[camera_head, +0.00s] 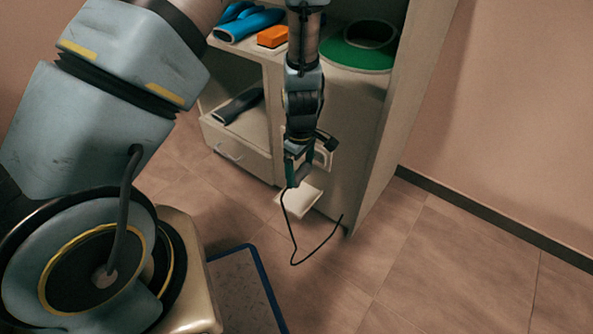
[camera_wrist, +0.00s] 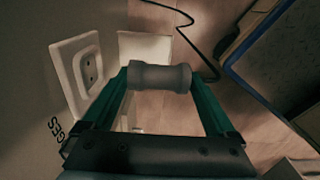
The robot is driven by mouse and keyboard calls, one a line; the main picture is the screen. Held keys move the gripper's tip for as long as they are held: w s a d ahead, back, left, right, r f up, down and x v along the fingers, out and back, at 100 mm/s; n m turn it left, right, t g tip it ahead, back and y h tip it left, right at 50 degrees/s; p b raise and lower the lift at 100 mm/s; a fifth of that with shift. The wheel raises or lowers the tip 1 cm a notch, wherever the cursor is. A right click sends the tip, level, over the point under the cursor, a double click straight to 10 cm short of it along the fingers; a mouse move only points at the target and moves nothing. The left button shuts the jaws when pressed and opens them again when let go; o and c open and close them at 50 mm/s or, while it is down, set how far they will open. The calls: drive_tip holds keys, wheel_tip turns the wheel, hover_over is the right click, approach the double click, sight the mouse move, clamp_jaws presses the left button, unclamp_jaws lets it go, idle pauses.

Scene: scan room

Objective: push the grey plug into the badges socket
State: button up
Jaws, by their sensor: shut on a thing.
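My gripper (camera_head: 294,180) hangs in front of the pale cabinet's side panel. A white socket plate (camera_wrist: 91,68) with a raised oval rim and small holes is on the panel to the left of the plug. Dark letters ending in "GES" (camera_wrist: 57,129) show beside it, partly cut off. The socket plate also shows in the head view (camera_head: 322,156), partly behind my gripper. The plug is apart from the socket.
A black cable (camera_head: 293,240) hangs from the gripper to the floor. A white square plate (camera_head: 299,203) lies below the gripper. The cabinet (camera_head: 365,150) holds a green ring (camera_head: 352,55), an orange block (camera_head: 272,37) and blue items (camera_head: 248,24). Tiled floor (camera_head: 440,255) at right is clear.

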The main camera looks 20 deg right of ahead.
drive_tip(key=shift+w+d, duration=0.45)
drive_tip(key=shift+d, duration=0.35)
drive_tip(key=shift+w+d, duration=0.4)
drive_tip(key=shift+d, duration=0.35)
drive_tip(key=shift+s+d+r+p, duration=0.1)
drive_tip(key=shift+d+r+p, duration=0.25)
drive_tip(key=shift+p, duration=0.65)
drive_tip(key=shift+w+d+f+p, duration=0.1)
drive_tip(key=shift+w+d+p, duration=0.25)
drive_tip(key=shift+d, duration=0.35)
drive_tip(key=shift+w+d+f+p, duration=0.1)
drive_tip(key=shift+w+d+p, duration=0.2)
drive_tip(key=shift+d, duration=0.35)
idle(0.6)
drive_tip(key=shift+s+a+r+p, duration=0.1)
drive_tip(key=shift+s+a+p, duration=0.2)
drive_tip(key=shift+a, duration=0.3)
drive_tip(key=shift+s+a+p, duration=0.2)
drive_tip(key=shift+s+a, duration=0.1)
drive_tip(key=shift+a, duration=0.3)
drive_tip(key=shift+w+a, duration=0.4)
idle(0.7)
drive_tip(key=shift+s+a+f+p, duration=0.1)
drive_tip(key=shift+f+p, duration=0.2)
drive_tip(key=shift+p, duration=0.1)
drive_tip(key=shift+s+f, duration=0.15)
drive_tip(key=shift+s, duration=0.1)
idle(0.5)
